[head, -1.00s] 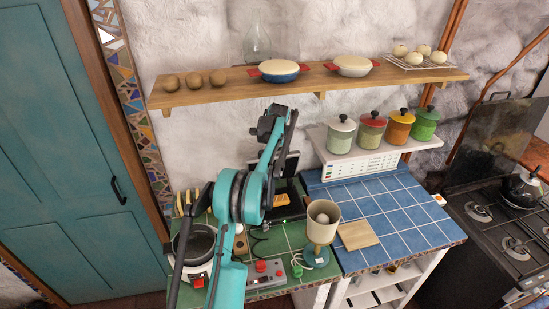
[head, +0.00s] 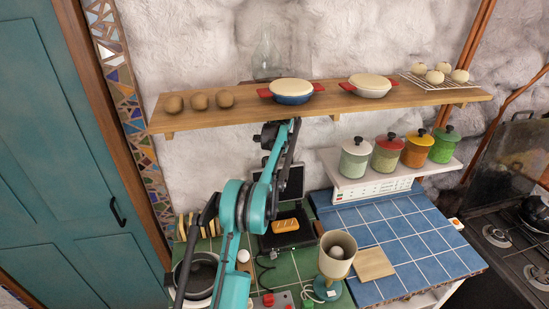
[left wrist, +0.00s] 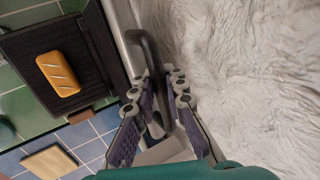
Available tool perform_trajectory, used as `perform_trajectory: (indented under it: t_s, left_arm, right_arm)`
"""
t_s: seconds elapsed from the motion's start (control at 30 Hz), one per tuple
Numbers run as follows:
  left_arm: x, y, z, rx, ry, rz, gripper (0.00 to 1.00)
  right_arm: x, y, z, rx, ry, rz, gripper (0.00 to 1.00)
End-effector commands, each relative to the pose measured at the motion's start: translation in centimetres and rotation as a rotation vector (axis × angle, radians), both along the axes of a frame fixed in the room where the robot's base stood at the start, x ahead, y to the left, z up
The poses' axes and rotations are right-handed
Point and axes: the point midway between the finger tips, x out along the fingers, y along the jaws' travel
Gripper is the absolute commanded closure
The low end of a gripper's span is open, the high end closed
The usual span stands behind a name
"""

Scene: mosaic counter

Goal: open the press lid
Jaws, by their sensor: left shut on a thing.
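The press (head: 284,239) stands on the green tiles with a bread roll (head: 286,225) on its dark ribbed lower plate (left wrist: 25,50). The roll also shows in the left wrist view (left wrist: 58,73). The press lid (head: 292,182) is raised and stands about upright behind the lower plate. In the left wrist view its grey edge (left wrist: 122,38) carries a bent handle (left wrist: 150,60). My left gripper (left wrist: 163,88) is shut on this handle, its fingers on either side of it. In the head view the arm partly hides the lid and the fingertips. My right gripper is not in view.
A wooden shelf (head: 330,106) with dishes and buns runs along the rough white wall above the press. A beige cup-shaped lamp (head: 337,250) and a wooden board (head: 374,264) stand to the right. The blue tiles (head: 420,235) are mostly clear.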

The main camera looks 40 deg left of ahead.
Motion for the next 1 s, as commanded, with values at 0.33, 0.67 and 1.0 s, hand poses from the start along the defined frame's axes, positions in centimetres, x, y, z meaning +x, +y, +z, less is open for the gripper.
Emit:
perform_trajectory:
  t_s: [0.33,0.67,1.0]
  left_arm:
    - [0.0,0.0,0.0,-0.001,0.001,0.002,0.66]
    - [0.0,0.0,0.1,0.000,0.000,0.001,0.66]
    - [-2.2,-2.6,1.1,-0.001,0.001,0.000,0.66]
  right_arm:
    - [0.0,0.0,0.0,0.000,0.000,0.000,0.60]
    - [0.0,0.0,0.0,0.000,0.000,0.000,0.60]
    - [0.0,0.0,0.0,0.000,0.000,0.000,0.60]
